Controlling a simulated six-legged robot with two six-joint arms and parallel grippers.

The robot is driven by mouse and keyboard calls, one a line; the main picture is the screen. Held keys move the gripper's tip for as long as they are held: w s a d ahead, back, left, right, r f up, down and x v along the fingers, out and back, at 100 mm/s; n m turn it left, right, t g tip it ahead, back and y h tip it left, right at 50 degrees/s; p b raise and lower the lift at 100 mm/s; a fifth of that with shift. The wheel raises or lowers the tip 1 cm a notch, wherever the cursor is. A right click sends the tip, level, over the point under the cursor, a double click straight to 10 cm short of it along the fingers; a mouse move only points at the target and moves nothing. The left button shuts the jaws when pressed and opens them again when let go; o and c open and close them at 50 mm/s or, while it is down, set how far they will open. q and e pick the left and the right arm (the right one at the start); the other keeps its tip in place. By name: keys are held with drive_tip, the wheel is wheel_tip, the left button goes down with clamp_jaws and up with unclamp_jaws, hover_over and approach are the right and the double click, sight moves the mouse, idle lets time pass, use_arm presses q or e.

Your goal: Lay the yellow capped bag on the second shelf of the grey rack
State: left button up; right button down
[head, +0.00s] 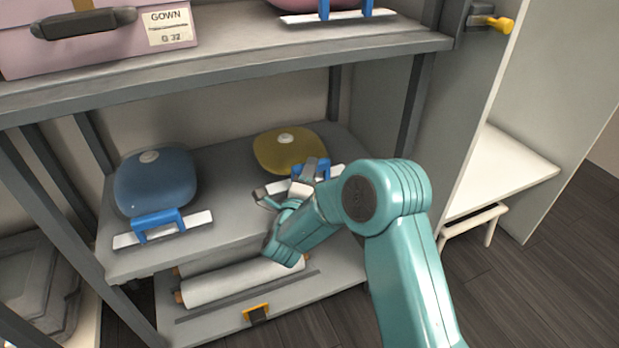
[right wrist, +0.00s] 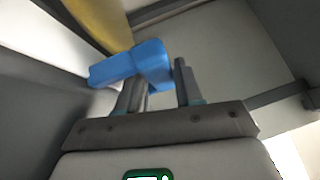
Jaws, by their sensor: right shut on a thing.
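The yellow capped bag (head: 290,150) is over the second shelf (head: 232,200) of the grey rack, behind my right gripper. It has a pale cap on top, and a blue handle (head: 325,168) and white strip at its front. I cannot tell whether its underside touches the shelf. My right gripper (head: 308,176) is shut on the blue handle. In the right wrist view the handle (right wrist: 140,66) is at the fingers, with the yellow bag (right wrist: 102,24) beyond. My arm hides part of the handle and strip. My left gripper is not in view.
A blue bag (head: 156,182) with a blue handle sits left on the same shelf, with a gap between the bags. A pink box labelled GOWN (head: 95,35) is on the shelf above. A rack post (head: 413,105) stands right.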

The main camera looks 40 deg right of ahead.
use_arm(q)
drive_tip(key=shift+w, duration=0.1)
use_arm(e)
drive_tip(key=shift+f, duration=0.25)
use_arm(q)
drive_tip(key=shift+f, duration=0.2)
use_arm(e)
drive_tip(key=c, duration=0.8)
unclamp_jaws()
drive_tip(key=shift+o, duration=0.2)
drive_tip(key=shift+r, duration=0.15)
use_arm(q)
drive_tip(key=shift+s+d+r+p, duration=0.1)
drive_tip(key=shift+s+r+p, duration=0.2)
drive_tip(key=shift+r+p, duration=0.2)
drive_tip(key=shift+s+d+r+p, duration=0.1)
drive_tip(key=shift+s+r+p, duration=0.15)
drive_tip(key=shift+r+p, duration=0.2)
use_arm(e)
drive_tip(key=v, duration=1.2)
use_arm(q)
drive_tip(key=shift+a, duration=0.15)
